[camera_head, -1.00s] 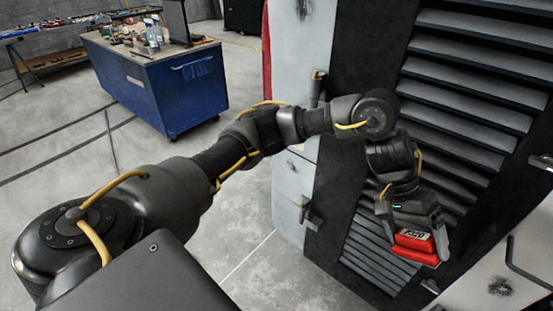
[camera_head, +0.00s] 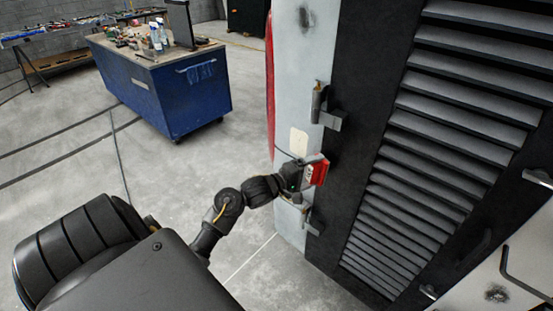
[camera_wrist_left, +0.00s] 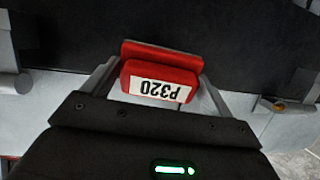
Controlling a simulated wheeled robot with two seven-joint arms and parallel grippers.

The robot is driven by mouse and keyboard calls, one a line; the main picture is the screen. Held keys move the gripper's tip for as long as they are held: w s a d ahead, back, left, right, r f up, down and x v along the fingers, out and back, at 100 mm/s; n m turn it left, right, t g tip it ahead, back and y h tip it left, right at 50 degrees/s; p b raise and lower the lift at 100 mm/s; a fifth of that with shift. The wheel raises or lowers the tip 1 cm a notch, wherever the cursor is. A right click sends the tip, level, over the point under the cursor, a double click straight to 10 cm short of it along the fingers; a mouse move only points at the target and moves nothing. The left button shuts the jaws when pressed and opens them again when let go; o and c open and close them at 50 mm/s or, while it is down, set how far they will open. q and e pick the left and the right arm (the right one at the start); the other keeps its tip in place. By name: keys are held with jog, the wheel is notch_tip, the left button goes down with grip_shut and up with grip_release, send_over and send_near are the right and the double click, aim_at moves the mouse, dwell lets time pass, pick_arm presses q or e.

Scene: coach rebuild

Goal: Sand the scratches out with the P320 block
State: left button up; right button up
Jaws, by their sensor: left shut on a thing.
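My left gripper (camera_head: 302,173) is shut on the red P320 block (camera_head: 319,172). In the left wrist view the block (camera_wrist_left: 161,68) sits between both fingers, its white P320 label upside down. The gripper is in front of the pale grey panel strip (camera_head: 297,75), beside the black panel edge and between two hinges. I cannot tell whether the block touches the surface. A dark scuffed patch (camera_head: 305,18) marks the top of the pale strip. Another dark scuffed patch (camera_head: 497,293) is on the pale panel at the lower right. My right gripper is out of view.
Hinges (camera_head: 322,106) stick out from the coach side above and below my gripper. A louvred grille (camera_head: 440,140) fills the right. A handle (camera_head: 515,265) projects at the lower right. A blue workbench (camera_head: 165,90) stands at the back left, with open floor before it.

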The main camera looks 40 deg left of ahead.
aim_at(298, 155)
pick_arm(q)
jog(key=s+a+f+n+t+y, duration=0.1)
jog(key=s+a+f+n+y, duration=0.15)
jog(key=a, duration=0.35)
jog(key=s+a+f+n+t+y, duration=0.1)
jog(key=s+a+f+y, duration=0.15)
jog(key=a, duration=0.25)
jog(key=w+b, duration=0.1)
jog(key=w, duration=0.1)
jog(key=w+b, duration=0.1)
jog(key=w, duration=0.1)
jog(key=w+r+b, duration=0.1)
jog(key=w+b, duration=0.1)
jog(key=shift+w+a, duration=0.1)
jog(key=shift+w, duration=0.3)
jog(key=shift+w, duration=0.9)
notch_tip(298, 155, up, 4)
jog(key=p, duration=0.5)
jog(key=shift+s+f, duration=0.15)
jog(key=shift+f, duration=0.05)
